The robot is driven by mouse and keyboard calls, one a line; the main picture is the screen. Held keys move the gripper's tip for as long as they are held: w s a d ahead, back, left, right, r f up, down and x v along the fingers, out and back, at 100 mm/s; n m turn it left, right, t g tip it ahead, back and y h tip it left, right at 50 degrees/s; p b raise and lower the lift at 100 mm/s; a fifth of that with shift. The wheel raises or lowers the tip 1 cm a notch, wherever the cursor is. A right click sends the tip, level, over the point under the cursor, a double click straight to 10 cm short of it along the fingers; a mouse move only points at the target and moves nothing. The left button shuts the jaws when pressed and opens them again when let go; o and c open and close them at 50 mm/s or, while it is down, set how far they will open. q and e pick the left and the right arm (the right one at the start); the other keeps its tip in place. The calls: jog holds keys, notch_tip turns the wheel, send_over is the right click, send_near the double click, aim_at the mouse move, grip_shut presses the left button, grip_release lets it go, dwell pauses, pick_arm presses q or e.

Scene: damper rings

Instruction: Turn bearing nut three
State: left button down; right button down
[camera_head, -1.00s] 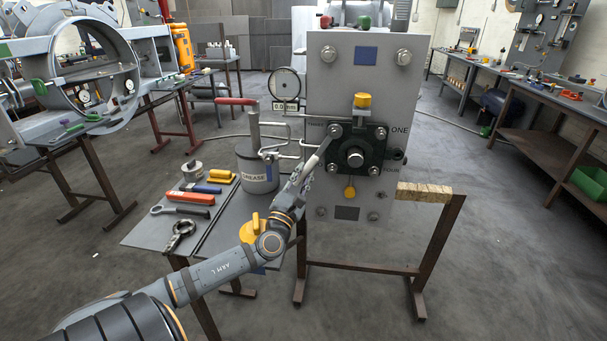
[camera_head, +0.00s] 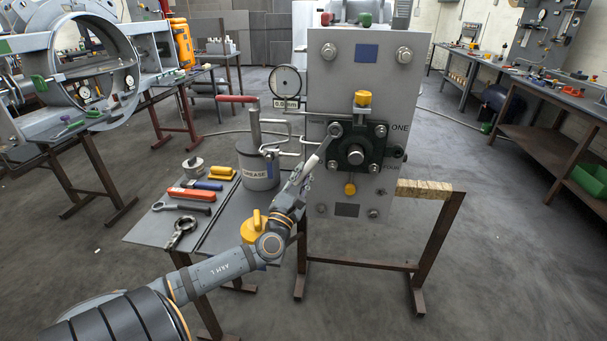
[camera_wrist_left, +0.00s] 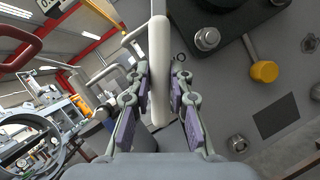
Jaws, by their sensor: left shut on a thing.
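My left gripper (camera_head: 302,178) is left of and below the housing, shut on a pale bar-like handle (camera_head: 318,158). The handle slants up toward the upper-left nut (camera_head: 335,130); I cannot tell how its far end sits there. My right gripper is not in view.
A grease pot (camera_head: 258,168) stands on the side table, left of the plate. A spanner (camera_head: 180,207), an orange-handled tool (camera_head: 190,194) and a yellow item (camera_head: 222,173) lie there. A yellow knob (camera_head: 362,98) sticks out above the housing. A wood-topped stand (camera_head: 425,187) is to the right.

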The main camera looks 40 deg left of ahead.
pick_arm(q)
jog(key=shift+s+d+p, duration=0.25)
jog(key=shift+s+p, duration=0.05)
jog(key=shift+s+d+p, duration=0.25)
jog(key=shift+s+d, duration=0.05)
jog(key=shift+s, duration=0.2)
jog(key=shift+s+d+p, duration=0.2)
jog(key=shift+s+d, duration=0.1)
jog(key=shift+s, duration=0.2)
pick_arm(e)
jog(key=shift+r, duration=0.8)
